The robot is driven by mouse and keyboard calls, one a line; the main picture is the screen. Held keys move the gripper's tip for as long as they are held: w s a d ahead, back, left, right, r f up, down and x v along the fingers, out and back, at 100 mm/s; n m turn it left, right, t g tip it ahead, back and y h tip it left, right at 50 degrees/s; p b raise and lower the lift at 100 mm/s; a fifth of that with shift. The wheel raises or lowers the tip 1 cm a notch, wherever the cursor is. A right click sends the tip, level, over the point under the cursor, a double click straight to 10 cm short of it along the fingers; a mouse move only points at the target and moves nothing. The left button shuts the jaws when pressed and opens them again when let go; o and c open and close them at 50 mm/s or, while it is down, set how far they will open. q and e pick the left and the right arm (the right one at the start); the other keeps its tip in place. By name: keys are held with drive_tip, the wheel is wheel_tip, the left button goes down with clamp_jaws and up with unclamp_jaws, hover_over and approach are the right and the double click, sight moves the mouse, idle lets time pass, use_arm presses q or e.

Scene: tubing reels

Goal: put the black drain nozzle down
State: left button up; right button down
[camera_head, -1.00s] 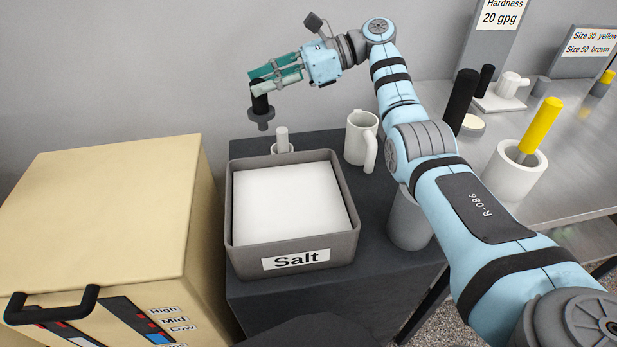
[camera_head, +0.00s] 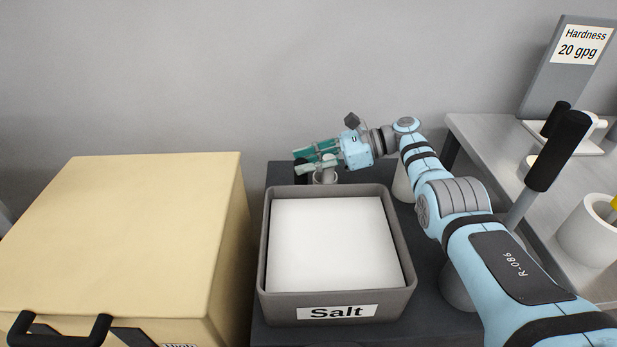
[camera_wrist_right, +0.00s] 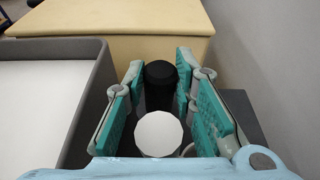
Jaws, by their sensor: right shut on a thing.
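The black drain nozzle (camera_head: 301,174) is between the green-padded fingers of my right gripper (camera_head: 304,162), which is shut on it. In the head view it is low behind the salt bin, over the back of the dark stand; its lower end is hidden, so I cannot tell whether it touches the top. In the right wrist view the nozzle's black top (camera_wrist_right: 160,88) shows between the two fingers, with a round white post end (camera_wrist_right: 158,134) nearer the camera. My left gripper is not in view.
The grey salt bin (camera_head: 338,313) stands just in front of the gripper. A cream cabinet (camera_head: 140,230) is to the left. A white mug (camera_head: 402,183) is partly hidden behind my right arm. A metal table (camera_head: 490,150) stands at right.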

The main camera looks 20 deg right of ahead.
sight(301, 180)
wheel_tip(301, 180, down, 2)
drive_tip(key=shift+s+f+b, duration=0.15)
drive_tip(key=shift+f+b, duration=0.1)
drive_tip(key=shift+b, duration=0.55)
drive_tip(key=shift+s+f, duration=0.1)
drive_tip(key=shift+f, duration=0.25)
drive_tip(key=shift+r, duration=0.15)
drive_tip(key=shift+f+b, duration=0.25)
drive_tip(key=shift+b, duration=0.15)
drive_tip(key=c, duration=1.3)
unclamp_jaws()
drive_tip(key=shift+r, duration=0.15)
